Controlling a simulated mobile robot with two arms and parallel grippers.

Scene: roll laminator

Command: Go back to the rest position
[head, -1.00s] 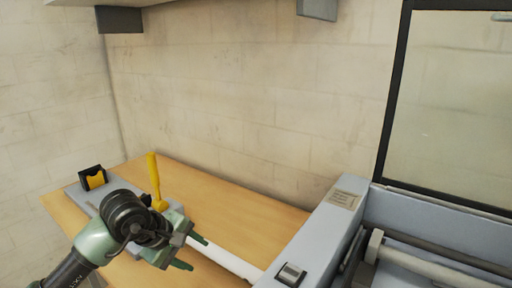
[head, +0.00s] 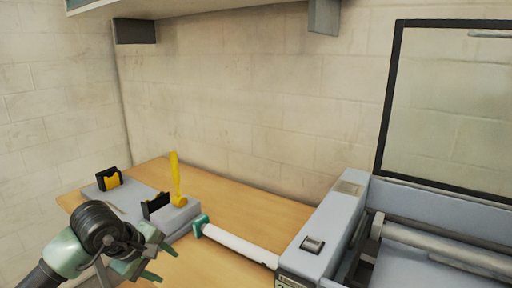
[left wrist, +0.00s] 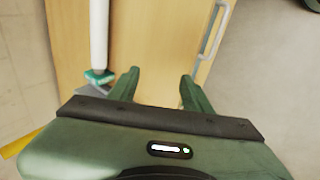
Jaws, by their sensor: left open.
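My left gripper (head: 155,262) is low at the left of the head view, open and empty, in front of the grey stand on the table. In the left wrist view its two green fingers (left wrist: 158,90) are spread apart with nothing between them. My right gripper does not show in either view.
The wooden table (head: 235,200) holds a grey stand with black-and-yellow holders (head: 110,180) and an upright yellow handle (head: 176,180). A white roll with a green end (head: 235,245) lies between the stand and the grey laminator (head: 335,220). A clear framed panel (head: 450,110) rises behind the laminator.

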